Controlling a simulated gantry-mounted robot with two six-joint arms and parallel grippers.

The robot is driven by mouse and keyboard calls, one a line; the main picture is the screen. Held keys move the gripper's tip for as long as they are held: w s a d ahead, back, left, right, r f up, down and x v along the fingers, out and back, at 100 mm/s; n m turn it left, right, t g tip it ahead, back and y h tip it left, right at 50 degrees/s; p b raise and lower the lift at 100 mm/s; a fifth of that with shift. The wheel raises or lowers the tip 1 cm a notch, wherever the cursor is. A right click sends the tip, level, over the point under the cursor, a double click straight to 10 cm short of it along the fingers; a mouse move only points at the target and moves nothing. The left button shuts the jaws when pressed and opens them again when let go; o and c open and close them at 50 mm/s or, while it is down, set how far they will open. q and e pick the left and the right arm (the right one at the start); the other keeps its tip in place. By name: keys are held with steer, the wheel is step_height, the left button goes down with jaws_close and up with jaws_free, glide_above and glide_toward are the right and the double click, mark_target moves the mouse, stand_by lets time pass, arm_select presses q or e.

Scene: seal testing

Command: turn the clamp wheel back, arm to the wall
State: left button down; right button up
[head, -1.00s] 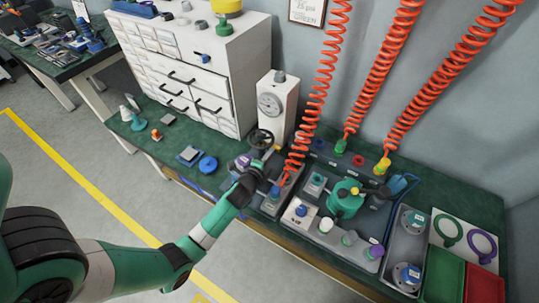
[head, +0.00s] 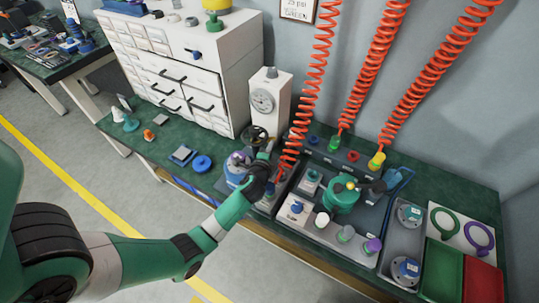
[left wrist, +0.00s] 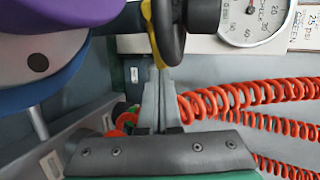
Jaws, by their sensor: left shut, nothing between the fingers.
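The dark clamp wheel (head: 256,135) stands in front of the white gauge column (head: 263,103) at the bench's back edge. In the left wrist view, the clamp wheel's rim (left wrist: 170,35) is close up, seen nearly edge-on. My left gripper (head: 267,151) is beside the wheel, on its lower right in the head view. In the left wrist view, my left gripper (left wrist: 159,72) is shut and empty, its tips at the rim's lower end; I cannot tell whether they touch. A blue and purple part (head: 238,165) sits below the wheel. My right gripper is not in view.
Orange coiled hoses (head: 305,90) hang just right of the wheel and show beside the fingers. A green vessel (head: 341,197) stands in the grey tray to the right. A blue ring (head: 201,163) lies on the green bench to the left. White drawers (head: 175,75) stand behind.

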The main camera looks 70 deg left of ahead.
arm_select(q)
steer(key=shift+w+a, duration=0.45)
steer(key=shift+a, duration=0.35)
steer(key=shift+w+a, duration=0.5)
steer(key=shift+a, duration=0.35)
steer(key=shift+w+a, duration=0.45)
steer(key=shift+a, duration=0.35)
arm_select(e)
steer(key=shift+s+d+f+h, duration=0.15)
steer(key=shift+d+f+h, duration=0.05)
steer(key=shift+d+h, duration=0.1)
arm_select(q)
steer(key=shift+a, duration=0.1)
steer(key=shift+w+d, duration=0.2)
steer(key=shift+d, duration=0.3)
steer(key=w+d+r, duration=0.1)
steer(key=w+d, duration=0.1)
steer(key=d, duration=0.4)
steer(key=w+d+r+p, duration=0.1)
steer(key=w+d+r, duration=0.1)
steer(key=d, duration=0.3)
steer(key=shift+w+d, duration=0.15)
steer(key=shift+d, duration=0.25)
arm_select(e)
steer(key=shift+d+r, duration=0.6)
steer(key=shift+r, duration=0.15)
